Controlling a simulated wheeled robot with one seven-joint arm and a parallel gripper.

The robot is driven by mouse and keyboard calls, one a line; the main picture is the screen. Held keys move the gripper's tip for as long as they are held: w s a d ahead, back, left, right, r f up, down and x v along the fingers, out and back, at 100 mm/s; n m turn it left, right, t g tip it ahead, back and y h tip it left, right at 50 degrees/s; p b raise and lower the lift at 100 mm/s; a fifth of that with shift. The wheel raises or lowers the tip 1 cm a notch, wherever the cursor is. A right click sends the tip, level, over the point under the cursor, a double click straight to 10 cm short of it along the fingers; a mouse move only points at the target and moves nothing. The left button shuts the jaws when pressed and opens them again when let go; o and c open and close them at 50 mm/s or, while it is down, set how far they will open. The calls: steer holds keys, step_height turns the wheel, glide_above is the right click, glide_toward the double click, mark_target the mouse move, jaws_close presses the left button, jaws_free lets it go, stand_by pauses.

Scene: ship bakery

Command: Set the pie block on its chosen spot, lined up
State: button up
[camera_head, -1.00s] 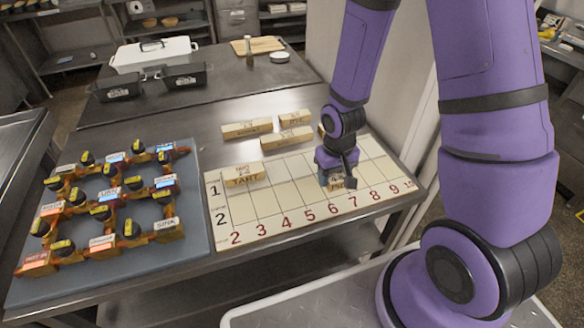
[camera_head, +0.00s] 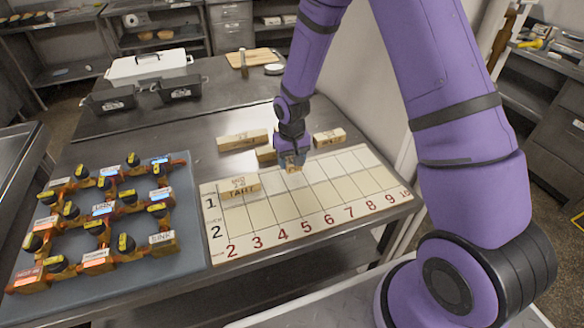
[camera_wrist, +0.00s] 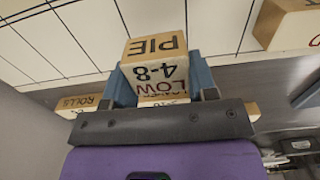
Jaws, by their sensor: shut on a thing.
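The pie block (camera_wrist: 155,62) is wooden, with "PIE", "4-8" and "LOW" showing in the wrist view. My gripper (camera_wrist: 160,80) is shut on it, one blue finger on each side. In the head view my gripper (camera_head: 293,160) and the block (camera_head: 294,169) are over the far edge of the numbered board (camera_head: 290,212), around the middle columns; the gap below the block is hard to judge. The board has rows 1 and 2 and columns numbered 2 to 10. The tart block (camera_head: 240,188) lies in row 1 at the left, over columns 2 and 3.
Behind the board lie a wooden block (camera_head: 243,140), another partly hidden by my gripper (camera_head: 265,154), and one at the right (camera_head: 330,137). A grey panel with orange pipes and black knobs (camera_head: 100,225) is at the left. The board's right part is bare.

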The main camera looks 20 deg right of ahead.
mark_target(292, 168)
steer(key=shift+s+f, duration=0.1)
steer(key=shift+f, duration=1.4)
steer(key=shift+f, duration=0.2)
steer(key=o, duration=0.9)
steer(key=shift+r, duration=0.1)
